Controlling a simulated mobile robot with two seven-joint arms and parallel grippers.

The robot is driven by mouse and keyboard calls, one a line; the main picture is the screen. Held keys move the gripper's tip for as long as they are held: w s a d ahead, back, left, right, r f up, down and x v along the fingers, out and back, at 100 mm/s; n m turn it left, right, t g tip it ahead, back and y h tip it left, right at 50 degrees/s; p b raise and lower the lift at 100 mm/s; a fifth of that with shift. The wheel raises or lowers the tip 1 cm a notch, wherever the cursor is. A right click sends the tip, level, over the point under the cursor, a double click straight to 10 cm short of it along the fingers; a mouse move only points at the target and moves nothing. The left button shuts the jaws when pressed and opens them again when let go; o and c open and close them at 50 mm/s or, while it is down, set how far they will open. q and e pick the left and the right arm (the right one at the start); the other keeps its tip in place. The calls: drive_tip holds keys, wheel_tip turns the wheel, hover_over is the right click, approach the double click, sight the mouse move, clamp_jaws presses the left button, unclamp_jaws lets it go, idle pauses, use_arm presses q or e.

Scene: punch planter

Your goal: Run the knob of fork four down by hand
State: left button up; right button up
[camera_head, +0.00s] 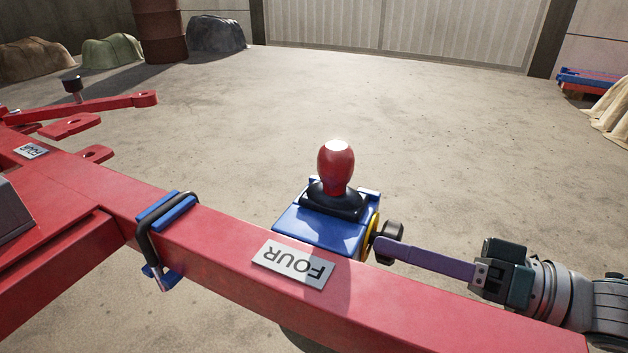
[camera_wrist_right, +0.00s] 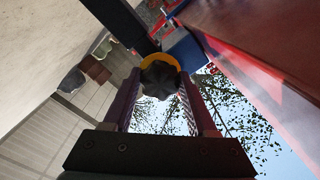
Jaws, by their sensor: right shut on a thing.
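The black lobed knob (camera_head: 388,232) sits on the right side of a blue block (camera_head: 318,231), beside a yellow ring (camera_head: 371,234). The block is on the red beam (camera_head: 215,240) with a white FOUR plate (camera_head: 293,263). My right gripper (camera_head: 386,247) comes in from the right with purple fingers, shut on the knob. In the right wrist view the knob (camera_wrist_right: 160,80) lies between the two fingers, in front of the yellow ring (camera_wrist_right: 160,57). My left gripper is not in view.
A red bulb-shaped handle (camera_head: 336,168) with a black boot stands on the blue block. A black and blue clamp (camera_head: 160,234) wraps the beam to the left. Another FOUR plate (camera_head: 31,151) and red arms (camera_head: 100,106) are at far left. Open concrete floor lies beyond.

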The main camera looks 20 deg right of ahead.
drive_tip(key=shift+m, duration=1)
drive_tip(key=o, duration=1.4)
drive_tip(key=shift+c, duration=0.2)
drive_tip(key=v, duration=1)
drive_tip(key=shift+w, duration=0.1)
